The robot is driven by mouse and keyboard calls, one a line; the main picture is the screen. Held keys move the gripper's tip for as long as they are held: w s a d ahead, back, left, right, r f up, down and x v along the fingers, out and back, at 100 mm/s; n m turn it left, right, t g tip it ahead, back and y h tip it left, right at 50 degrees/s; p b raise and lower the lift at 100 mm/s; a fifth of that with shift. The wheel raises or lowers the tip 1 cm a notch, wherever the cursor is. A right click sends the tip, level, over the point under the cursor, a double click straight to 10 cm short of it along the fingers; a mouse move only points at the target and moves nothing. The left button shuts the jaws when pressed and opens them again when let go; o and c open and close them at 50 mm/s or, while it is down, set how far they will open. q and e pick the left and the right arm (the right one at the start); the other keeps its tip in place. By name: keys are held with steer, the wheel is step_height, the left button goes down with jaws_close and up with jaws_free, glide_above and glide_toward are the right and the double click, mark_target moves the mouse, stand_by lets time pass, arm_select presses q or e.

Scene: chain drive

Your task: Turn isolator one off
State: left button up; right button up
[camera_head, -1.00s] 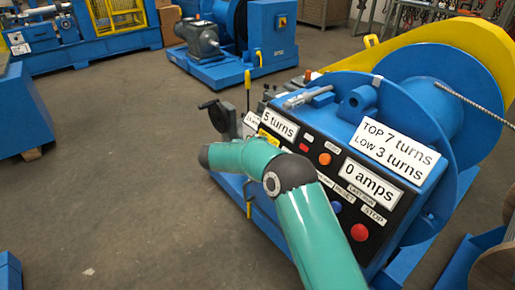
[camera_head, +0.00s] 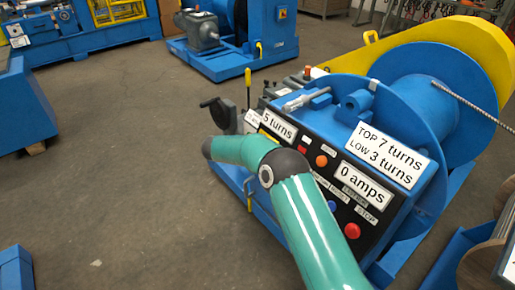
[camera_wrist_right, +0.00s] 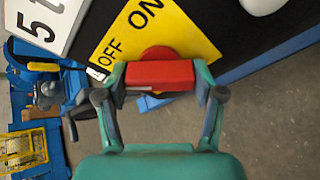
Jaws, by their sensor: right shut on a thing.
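The isolator is a red rotary switch with a red bar handle (camera_wrist_right: 160,74) on a yellow plate (camera_wrist_right: 185,32) marked OFF and ON, seen in the right wrist view. The bar lies straight across the picture, its left end below the word OFF. My right gripper (camera_wrist_right: 160,84) is shut on the bar, a finger at each end. A small white tag beside OFF is partly cut off by the left finger. In the head view my green right arm reaches over the console and hides the switch and the gripper. My left gripper is in neither view.
The black console (camera_head: 300,166) carries a "5 turns" label (camera_head: 279,126), a "0 amps" label (camera_head: 362,184) and a red stop button (camera_head: 352,231). A blue drum (camera_head: 410,90) stands behind it. A yellow lever (camera_head: 248,92) rises beyond my arm. Open floor (camera_head: 130,180) lies left.

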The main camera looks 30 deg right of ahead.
steer(key=shift+a+f, duration=0.2)
steer(key=shift+f, duration=0.05)
steer(key=o, duration=1.1)
steer(key=shift+w, duration=0.1)
steer(key=shift+o, duration=0.2)
steer(key=shift+d+r, duration=0.1)
steer(key=v, duration=1.2)
steer(key=shift+d, duration=0.15)
